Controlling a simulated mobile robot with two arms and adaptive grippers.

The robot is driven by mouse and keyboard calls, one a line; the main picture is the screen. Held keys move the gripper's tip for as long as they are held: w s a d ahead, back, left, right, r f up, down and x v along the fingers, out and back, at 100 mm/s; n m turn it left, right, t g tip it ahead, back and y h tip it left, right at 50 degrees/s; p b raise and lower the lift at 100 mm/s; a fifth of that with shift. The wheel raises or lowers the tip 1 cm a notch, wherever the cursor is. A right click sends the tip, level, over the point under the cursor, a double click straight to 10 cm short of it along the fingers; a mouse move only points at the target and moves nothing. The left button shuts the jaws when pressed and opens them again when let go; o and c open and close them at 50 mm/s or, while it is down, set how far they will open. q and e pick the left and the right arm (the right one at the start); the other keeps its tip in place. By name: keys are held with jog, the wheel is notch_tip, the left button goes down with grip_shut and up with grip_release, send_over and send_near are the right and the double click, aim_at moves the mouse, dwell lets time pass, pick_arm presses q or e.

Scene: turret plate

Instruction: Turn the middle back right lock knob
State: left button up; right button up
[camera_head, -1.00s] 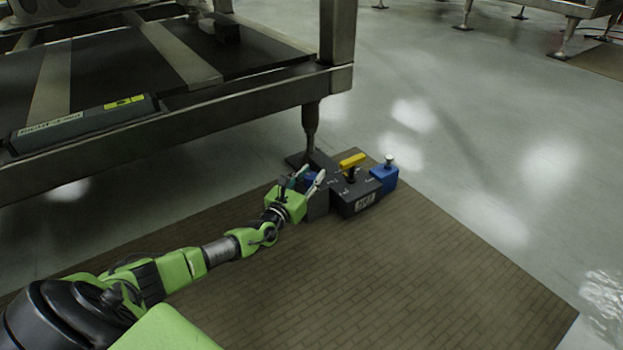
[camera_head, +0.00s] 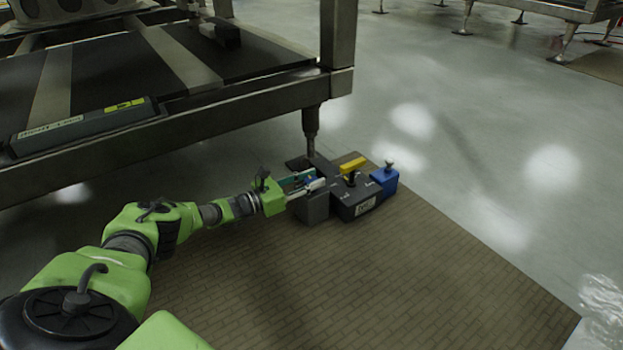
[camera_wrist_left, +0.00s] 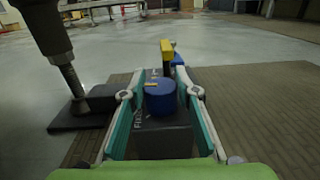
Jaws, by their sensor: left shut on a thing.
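My left gripper (camera_head: 310,186) reaches in from the left to a dark grey lock unit (camera_head: 352,206) on the floor by a table leg. In the left wrist view its teal-padded fingers stand on both sides of a round blue knob (camera_wrist_left: 160,98) with a small yellow mark on top. The gripper is shut on this knob. In the head view the fingers mostly hide the knob. A yellow handle (camera_head: 352,164) stands on the unit beyond it, and also shows in the wrist view (camera_wrist_left: 166,50). My right gripper is not in view.
A blue block (camera_head: 384,179) with a grey knob on top forms the unit's right end. A metal table leg (camera_head: 310,130) stands close behind the unit, under a heavy frame (camera_head: 240,110). The brown brick-patterned mat (camera_head: 350,280) in front is clear.

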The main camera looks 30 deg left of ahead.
pick_arm(q)
jog(key=shift+d+m+g+h, duration=0.25)
jog(key=shift+m+g+h, duration=0.15)
jog(key=shift+h, duration=0.3)
jog(key=o, duration=1.2)
jog(key=shift+c, duration=0.2)
jog(key=shift+a, duration=0.1)
jog(key=shift+s+a, duration=0.3)
jog(key=shift+s, duration=0.15)
jog(key=v, duration=1.1)
jog(key=shift+d+r, duration=0.15)
jog(key=shift+d, duration=0.05)
jog(key=shift+s, duration=0.1)
